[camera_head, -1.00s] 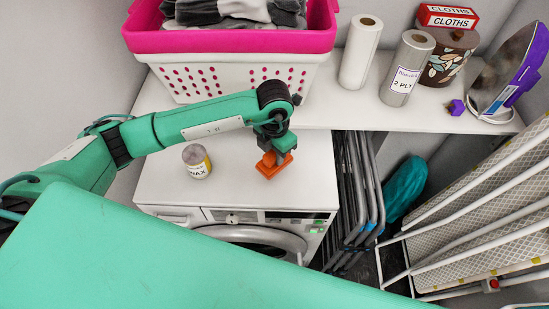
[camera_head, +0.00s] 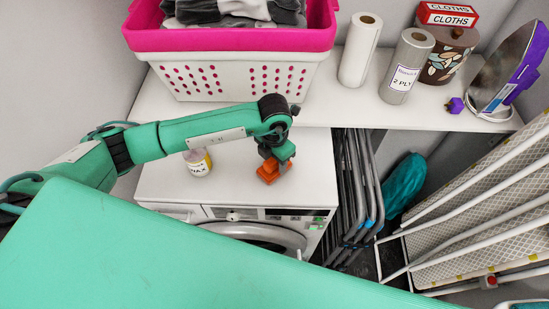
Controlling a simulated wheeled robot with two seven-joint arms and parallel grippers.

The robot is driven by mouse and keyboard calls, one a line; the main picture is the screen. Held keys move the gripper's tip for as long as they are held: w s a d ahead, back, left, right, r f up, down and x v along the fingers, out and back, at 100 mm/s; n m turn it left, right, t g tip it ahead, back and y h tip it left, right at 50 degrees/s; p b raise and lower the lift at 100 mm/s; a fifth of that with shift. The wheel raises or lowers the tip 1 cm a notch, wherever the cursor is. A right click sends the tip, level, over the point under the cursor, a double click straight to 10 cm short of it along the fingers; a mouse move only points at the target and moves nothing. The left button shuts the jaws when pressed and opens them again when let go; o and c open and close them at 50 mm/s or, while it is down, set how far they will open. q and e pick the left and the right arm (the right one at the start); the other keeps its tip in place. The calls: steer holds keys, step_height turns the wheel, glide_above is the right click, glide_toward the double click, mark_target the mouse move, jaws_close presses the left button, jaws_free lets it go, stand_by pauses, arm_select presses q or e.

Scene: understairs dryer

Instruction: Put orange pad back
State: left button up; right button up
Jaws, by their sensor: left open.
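The orange pad (camera_head: 268,174) shows on the white top of the dryer (camera_head: 315,170), right of the wax jar. My left gripper (camera_head: 272,165) is directly above it, pointing down, and hides part of it. The left gripper is open; its fingertips are small here, and I cannot tell whether they touch the pad or stand around it. My right gripper is not in view.
A wax jar (camera_head: 197,162) stands on the dryer, partly behind my left forearm. A pink-rimmed basket (camera_head: 235,75), paper rolls (camera_head: 361,50), a tin (camera_head: 447,60) and an iron (camera_head: 508,75) stand on the shelf behind. Folded chairs (camera_head: 357,190) are right of the dryer.

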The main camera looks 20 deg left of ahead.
arm_select(q)
steer(key=shift+r, duration=0.6)
step_height(320, 180, up, 11)
steer(key=b, duration=0.3)
